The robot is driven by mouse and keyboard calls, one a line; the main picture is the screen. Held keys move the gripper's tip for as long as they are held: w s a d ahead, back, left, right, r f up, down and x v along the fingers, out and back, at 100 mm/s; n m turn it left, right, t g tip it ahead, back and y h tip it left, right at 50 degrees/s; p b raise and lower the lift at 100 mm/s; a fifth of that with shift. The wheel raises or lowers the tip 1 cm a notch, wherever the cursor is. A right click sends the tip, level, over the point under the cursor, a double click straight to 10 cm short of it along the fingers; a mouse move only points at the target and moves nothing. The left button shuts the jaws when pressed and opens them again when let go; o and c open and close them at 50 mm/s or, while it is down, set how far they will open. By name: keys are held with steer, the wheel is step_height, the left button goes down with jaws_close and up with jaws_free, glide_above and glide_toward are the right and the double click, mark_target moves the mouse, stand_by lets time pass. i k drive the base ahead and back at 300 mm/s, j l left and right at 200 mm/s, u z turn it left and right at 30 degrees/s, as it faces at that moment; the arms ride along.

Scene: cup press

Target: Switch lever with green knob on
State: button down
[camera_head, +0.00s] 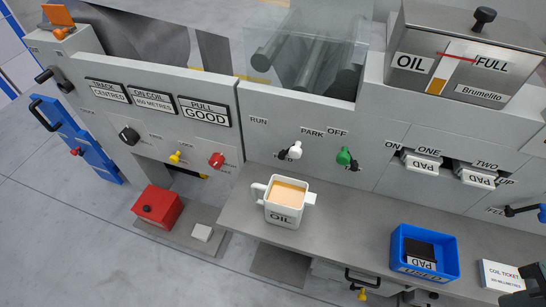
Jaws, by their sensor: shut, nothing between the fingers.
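The lever with the green knob (344,157) is on the grey front panel, right of the middle. Its black base shows just below and right of the knob. The knob leans up and left, toward the OFF label (337,132); the ON label (393,145) is to its right. A dark part that looks like my gripper (530,287) shows at the bottom right corner, cut off by the frame edge. It is well apart from the green knob and appears shut, with nothing seen in it.
A white-knobbed lever (295,149) is left of the green one. A white OIL mug (286,202) of tan liquid stands on the ledge (340,215) below. A blue bin (425,252) holds a dark pad. A blue-knobbed lever (541,213) is at the right. Ledge space below the green knob is clear.

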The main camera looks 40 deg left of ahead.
mark_target(343, 158)
steer(key=u, duration=1)
steer(key=i+j+u, duration=0.3)
steer(key=j, duration=0.3)
steer(key=i, duration=0.1)
